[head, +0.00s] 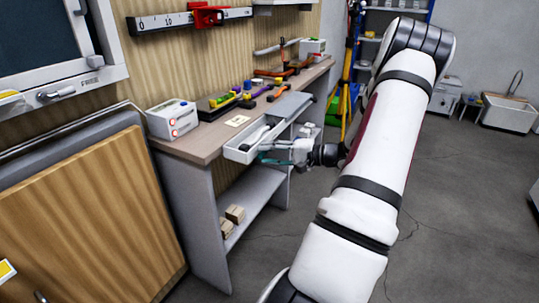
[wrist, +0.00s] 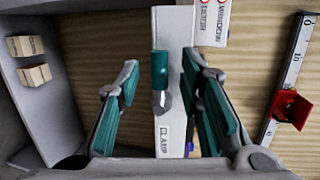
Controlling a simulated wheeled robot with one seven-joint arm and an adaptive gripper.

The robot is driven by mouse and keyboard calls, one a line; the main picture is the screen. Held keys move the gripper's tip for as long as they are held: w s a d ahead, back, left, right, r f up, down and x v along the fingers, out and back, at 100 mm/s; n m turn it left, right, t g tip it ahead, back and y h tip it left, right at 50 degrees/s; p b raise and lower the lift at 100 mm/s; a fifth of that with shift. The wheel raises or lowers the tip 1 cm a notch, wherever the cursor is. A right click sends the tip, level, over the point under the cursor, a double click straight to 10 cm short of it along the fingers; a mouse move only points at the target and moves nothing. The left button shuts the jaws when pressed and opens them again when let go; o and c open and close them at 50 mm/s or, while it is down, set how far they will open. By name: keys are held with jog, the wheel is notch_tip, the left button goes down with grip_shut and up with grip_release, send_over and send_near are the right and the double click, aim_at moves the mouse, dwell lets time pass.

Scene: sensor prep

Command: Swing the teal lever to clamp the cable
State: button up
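The teal lever (wrist: 159,70) stands on a white panel marked CLAMP (wrist: 163,135) in the wrist view, with a grey rounded part at its lower end. My gripper (wrist: 159,68) is open, with one teal-padded finger on each side of the lever. Gaps show between the lever and both fingers, though the depth between them is hard to tell. In the head view my gripper (head: 262,156) is at the front edge of the bench, beside a white open tray-like unit (head: 236,154). The lever cannot be made out clearly there.
The bench (head: 205,148) carries a white box with red buttons (head: 172,119) and several tools. Small cartons (head: 235,213) sit on the lower shelf; they also show in the wrist view (wrist: 34,78). A ruler with a red slider (head: 205,15) hangs on the wall.

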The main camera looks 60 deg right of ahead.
jog(key=v, duration=1.2)
dwell(0.4)
